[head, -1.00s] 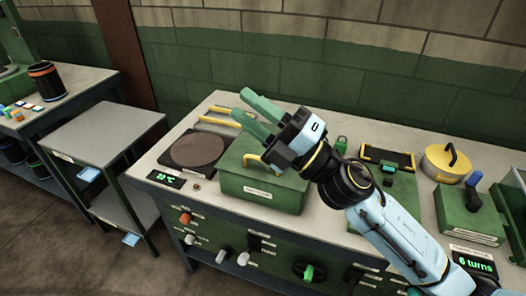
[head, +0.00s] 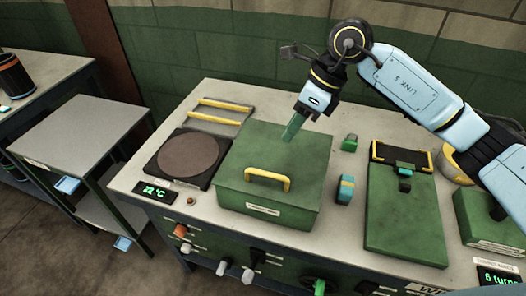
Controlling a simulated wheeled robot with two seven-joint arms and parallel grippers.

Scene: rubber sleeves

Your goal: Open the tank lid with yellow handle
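The green tank (head: 263,218) stands on the workbench with its flat green lid (head: 252,150) on top, and it looks closed. The yellow handle (head: 267,175) is an arched bar near the lid's front edge. My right gripper (head: 291,132) points down above the back part of the lid, behind the handle and apart from it. Its green fingers overlap in this view, so their gap is hidden. Nothing shows in its grip. My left gripper is out of view.
A round dark hot plate (head: 188,157) sits left of the tank, with yellow rails (head: 220,113) behind it. A grey side table (head: 75,140) is at left.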

